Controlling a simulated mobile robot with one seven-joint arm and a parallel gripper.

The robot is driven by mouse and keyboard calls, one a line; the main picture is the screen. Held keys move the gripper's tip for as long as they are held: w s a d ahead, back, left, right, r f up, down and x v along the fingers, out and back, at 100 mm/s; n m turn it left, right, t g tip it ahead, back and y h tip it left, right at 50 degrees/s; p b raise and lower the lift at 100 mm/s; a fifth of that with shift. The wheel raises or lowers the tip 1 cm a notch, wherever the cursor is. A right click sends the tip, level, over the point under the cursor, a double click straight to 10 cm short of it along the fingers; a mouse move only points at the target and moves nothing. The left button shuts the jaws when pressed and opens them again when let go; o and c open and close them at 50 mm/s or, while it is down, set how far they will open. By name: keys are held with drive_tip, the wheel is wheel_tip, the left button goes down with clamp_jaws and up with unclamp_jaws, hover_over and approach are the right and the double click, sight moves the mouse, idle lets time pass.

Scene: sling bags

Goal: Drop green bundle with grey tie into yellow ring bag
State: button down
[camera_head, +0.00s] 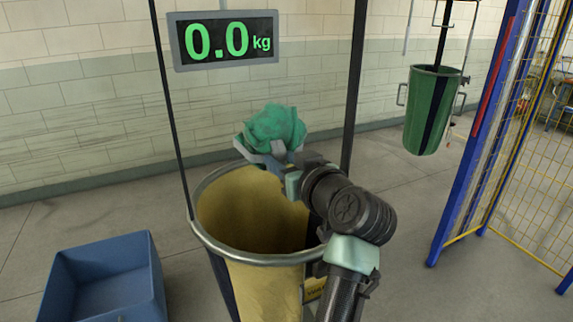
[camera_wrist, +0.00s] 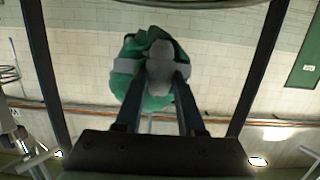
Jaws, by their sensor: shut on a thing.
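The green bundle (camera_head: 274,126) is crumpled cloth, held above the far part of the yellow ring bag's opening in the head view. In the wrist view the green bundle (camera_wrist: 128,84) shows its grey tie (camera_wrist: 160,66) between the fingers. My gripper (camera_head: 268,152) is shut on the bundle; its fingers also show in the wrist view (camera_wrist: 156,85). The yellow ring bag (camera_head: 262,285) hangs open below, with a metal ring rim. The part of its rim behind my arm is hidden. The bag's visible inside looks empty.
A scale display (camera_head: 224,40) reading 0.0 kg hangs above the bag, between dark straps. A blue bin (camera_head: 105,280) stands at lower left. A green bag (camera_head: 434,110) hangs at back right. A blue post (camera_head: 478,140) with yellow mesh fence stands at right.

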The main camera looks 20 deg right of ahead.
drive_tip(key=shift+r, duration=0.2)
drive_tip(key=shift+c, duration=2.2)
unclamp_jaws()
drive_tip(key=shift+s, duration=0.1)
drive_tip(key=shift+f, duration=0.35)
drive_tip(key=s+r+b, duration=0.3)
drive_tip(key=s+b, duration=0.2)
drive_tip(key=s, duration=0.8)
drive_tip(key=a+r+t+h, duration=0.2)
drive_tip(key=a+r+t, duration=0.4)
drive_tip(key=a+r, duration=0.55)
drive_tip(key=s+a+r+t+y, duration=0.1)
drive_tip(key=s+a+r+t, duration=0.4)
drive_tip(key=s+a+r, duration=0.4)
drive_tip(key=shift+s+r, duration=0.4)
drive_tip(key=shift+r, duration=0.3)
drive_tip(key=shift+d, duration=0.1)
